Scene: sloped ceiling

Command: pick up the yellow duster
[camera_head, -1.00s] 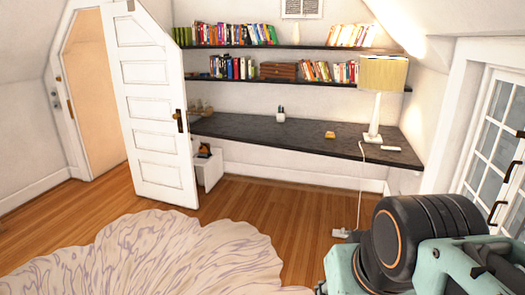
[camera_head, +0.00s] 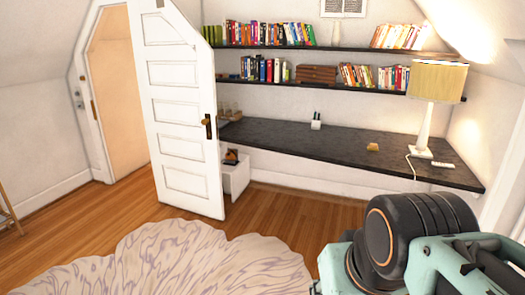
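A small yellow-tan block (camera_head: 373,147), which looks like the yellow duster, lies on the dark desk (camera_head: 300,145) to the left of the lamp. It is small at this distance, so its exact shape is hard to tell. Part of my arm, teal with a black ribbed joint, fills the lower right corner. It is in front of the desk and well apart from the block. My gripper's fingers are not in view.
A white panelled door (camera_head: 178,110) stands open at left. A lamp (camera_head: 436,90) stands on the desk's right end; a pen holder (camera_head: 316,121) sits left of the block. Bookshelves hang above. A pale rug (camera_head: 190,262) covers the floor in front; wood floor shows beyond it.

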